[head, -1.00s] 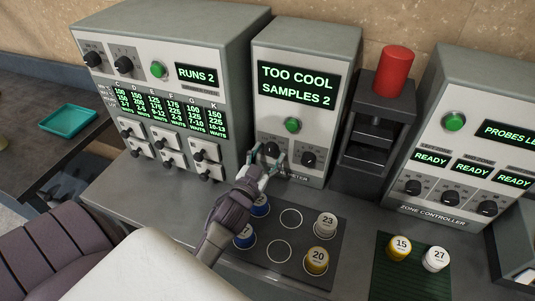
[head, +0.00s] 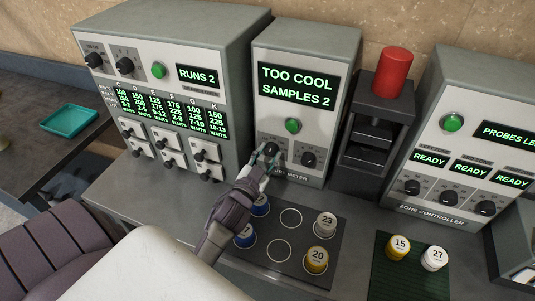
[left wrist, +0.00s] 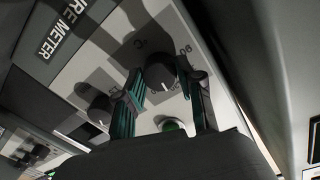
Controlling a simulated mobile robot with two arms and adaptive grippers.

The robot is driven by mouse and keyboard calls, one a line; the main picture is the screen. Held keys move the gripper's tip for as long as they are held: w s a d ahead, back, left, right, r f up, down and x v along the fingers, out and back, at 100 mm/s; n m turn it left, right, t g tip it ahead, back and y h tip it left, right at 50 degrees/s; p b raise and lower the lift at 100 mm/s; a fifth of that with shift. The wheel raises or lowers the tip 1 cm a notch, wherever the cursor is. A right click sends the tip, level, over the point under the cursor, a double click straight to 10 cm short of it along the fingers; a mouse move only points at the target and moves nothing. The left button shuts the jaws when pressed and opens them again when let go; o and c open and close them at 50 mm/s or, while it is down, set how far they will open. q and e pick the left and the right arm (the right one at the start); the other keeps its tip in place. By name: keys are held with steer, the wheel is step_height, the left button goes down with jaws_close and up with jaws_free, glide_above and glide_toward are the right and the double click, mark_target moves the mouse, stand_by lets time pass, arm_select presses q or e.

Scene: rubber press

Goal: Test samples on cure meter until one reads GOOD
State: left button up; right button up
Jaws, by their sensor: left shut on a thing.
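The cure meter (head: 264,110) stands at the back centre. Its screen (head: 297,86) reads TOO COOL, SAMPLES 2. My left gripper (head: 268,154) is at the meter's left knob, with its fingers shut on it. In the left wrist view that dark knob (left wrist: 160,72) sits between the green fingers, and the other knob (left wrist: 100,109) is clear of them. Sample 23 (head: 326,226) is white and sample 20 (head: 317,260) is yellow, both on the dark tray (head: 311,285). Two blue samples (head: 260,207) there are partly hidden by my arm. My right gripper is out of view.
Yellow sample 15 (head: 399,246) and white sample 27 (head: 434,258) stand on a green mat (head: 384,281). A black press (head: 377,125) with a red top cylinder (head: 394,71) stands right of the meter. The zone controller (head: 447,220) is at right. A teal tray (head: 68,120) lies at left.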

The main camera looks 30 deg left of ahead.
arm_select(q)
steer(key=m+p, duration=0.1)
steer(key=m, duration=0.5)
steer(key=shift+m+g, duration=0.3)
steer(key=shift+m, duration=0.1)
stand_by(0.4)
steer(key=o, duration=1.2)
steer(key=shift+c, duration=0.2)
steer(key=s+d, duration=0.2)
steer(key=s, duration=0.9)
steer(key=shift+s+d+r, duration=0.2)
steer(key=shift+s+r, duration=0.05)
steer(key=shift+s, duration=0.1)
